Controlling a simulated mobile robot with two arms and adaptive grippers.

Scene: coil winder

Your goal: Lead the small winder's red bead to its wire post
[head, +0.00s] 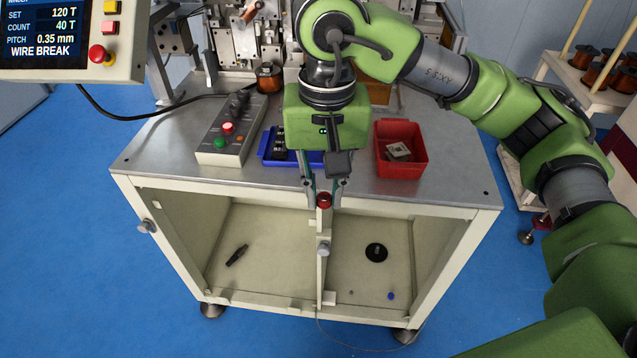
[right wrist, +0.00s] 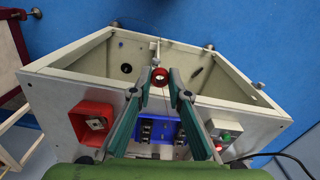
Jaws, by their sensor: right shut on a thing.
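The red bead (head: 324,200) is between the fingertips of my right gripper (head: 325,190), at the front edge of the bench top, above the cabinet's middle divider. In the right wrist view the bead (right wrist: 158,78) sits between the two fingertips of the same gripper (right wrist: 158,84), which is shut on it. A winder (head: 246,38) stands at the back of the bench, partly hidden by my right arm. I cannot pick out its wire post. A thin wire (head: 345,344) runs below the cabinet front. My left gripper is not in view.
On the bench are a button box (head: 231,130), a blue tray (head: 270,146), a red bin (head: 401,135) and a copper wire spool (head: 268,78). A control panel (head: 70,40) reads WIRE BREAK. The open cabinet below holds small loose parts. A spool rack (head: 590,80) stands right.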

